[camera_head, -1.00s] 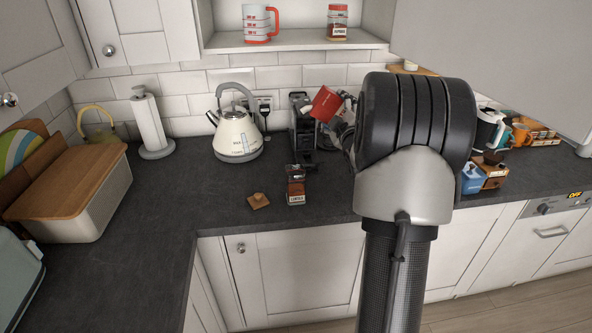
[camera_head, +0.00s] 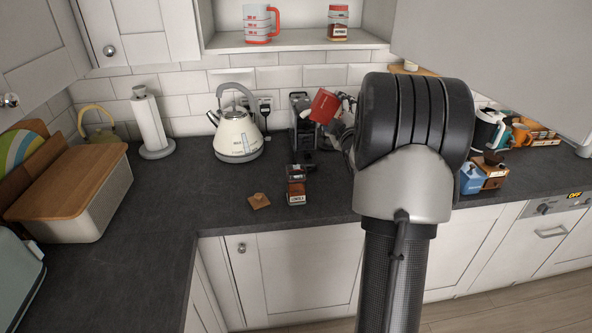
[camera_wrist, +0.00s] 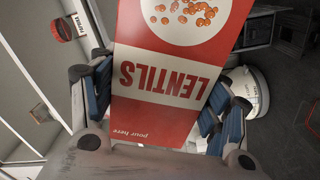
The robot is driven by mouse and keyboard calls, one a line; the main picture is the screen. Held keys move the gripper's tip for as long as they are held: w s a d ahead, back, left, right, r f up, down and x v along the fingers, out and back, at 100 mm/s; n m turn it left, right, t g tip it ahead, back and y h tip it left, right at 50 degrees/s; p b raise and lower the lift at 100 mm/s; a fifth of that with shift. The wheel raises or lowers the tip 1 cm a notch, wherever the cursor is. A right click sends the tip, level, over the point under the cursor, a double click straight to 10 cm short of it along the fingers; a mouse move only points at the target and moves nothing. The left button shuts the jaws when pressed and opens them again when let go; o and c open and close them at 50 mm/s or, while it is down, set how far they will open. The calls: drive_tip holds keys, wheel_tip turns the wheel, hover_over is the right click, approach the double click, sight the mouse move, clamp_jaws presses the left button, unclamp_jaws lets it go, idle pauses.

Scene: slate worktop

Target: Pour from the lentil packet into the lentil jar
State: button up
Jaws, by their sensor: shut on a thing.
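The red lentil packet (camera_head: 325,105) is in the air in the head view, tilted, above the worktop at the back. My gripper is shut on it; in the wrist view its blue-padded fingers (camera_wrist: 160,100) press either side of the packet (camera_wrist: 150,115), whose "LENTILS" lettering is upside down. The lentil jar (camera_head: 296,190) stands upright on the worktop near the front edge, with reddish-brown contents and a label. The packet is behind and above the jar, apart from it. No falling lentils are visible. My arm hides most of the gripper in the head view.
A wooden lid (camera_head: 259,201) lies left of the jar. A cream kettle (camera_head: 238,135) and a dark machine (camera_head: 302,125) stand behind. A wooden-topped bin (camera_head: 75,190) is at the left. Blue and brown containers (camera_head: 483,175) stand at the right. The worktop left of the lid is clear.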

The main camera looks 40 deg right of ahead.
drive_tip(key=shift+w+r, duration=0.1)
drive_tip(key=shift+w, duration=0.05)
drive_tip(key=shift+s, duration=0.2)
drive_tip(key=shift+w+n, duration=0.2)
drive_tip(key=shift+n, duration=0.1)
drive_tip(key=shift+s, duration=0.1)
